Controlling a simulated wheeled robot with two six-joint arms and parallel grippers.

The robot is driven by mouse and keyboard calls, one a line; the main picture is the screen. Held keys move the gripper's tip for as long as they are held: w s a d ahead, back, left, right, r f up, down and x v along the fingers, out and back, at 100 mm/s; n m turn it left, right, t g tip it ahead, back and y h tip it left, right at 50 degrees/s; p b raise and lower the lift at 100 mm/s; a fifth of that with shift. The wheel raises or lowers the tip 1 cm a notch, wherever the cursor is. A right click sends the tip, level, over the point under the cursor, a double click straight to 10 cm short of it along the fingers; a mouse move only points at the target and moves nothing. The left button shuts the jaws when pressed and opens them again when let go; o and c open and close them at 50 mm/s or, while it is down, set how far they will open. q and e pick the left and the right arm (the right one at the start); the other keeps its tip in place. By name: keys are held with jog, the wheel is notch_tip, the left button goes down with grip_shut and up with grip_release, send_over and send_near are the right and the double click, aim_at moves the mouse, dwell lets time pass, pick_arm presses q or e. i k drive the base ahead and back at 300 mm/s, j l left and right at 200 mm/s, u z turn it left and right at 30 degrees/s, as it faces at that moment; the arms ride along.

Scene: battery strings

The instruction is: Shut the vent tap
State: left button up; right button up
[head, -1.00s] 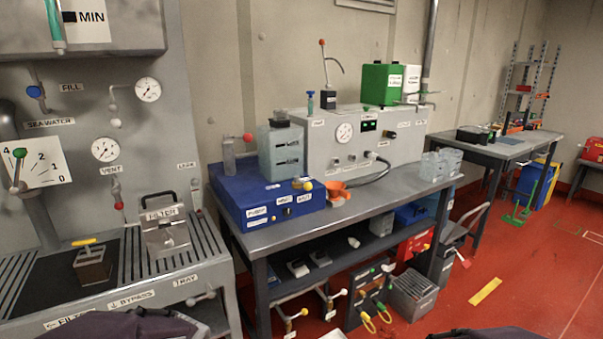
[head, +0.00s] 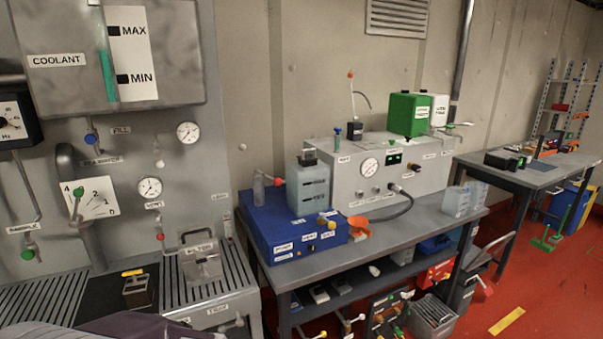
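The wall panel at the left carries a label reading VENT (head: 153,205), under a round white gauge (head: 150,188). Just below the label is a small tap with a red knob (head: 160,237) on a thin vertical pipe. It is too small to tell whether the tap is open or shut. Neither of my grippers is in view. A dark part, likely of my own arm, shows at the bottom left edge.
A slatted tray (head: 205,300) with a metal filter box (head: 200,262) stands below the red knob. A yellow-handled block (head: 137,290) sits left of it. The blue box (head: 290,232) and workbench (head: 385,240) stand to the right.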

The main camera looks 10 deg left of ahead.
aim_at(160, 236)
jog(key=u, duration=1.3)
jog(key=i, duration=0.1)
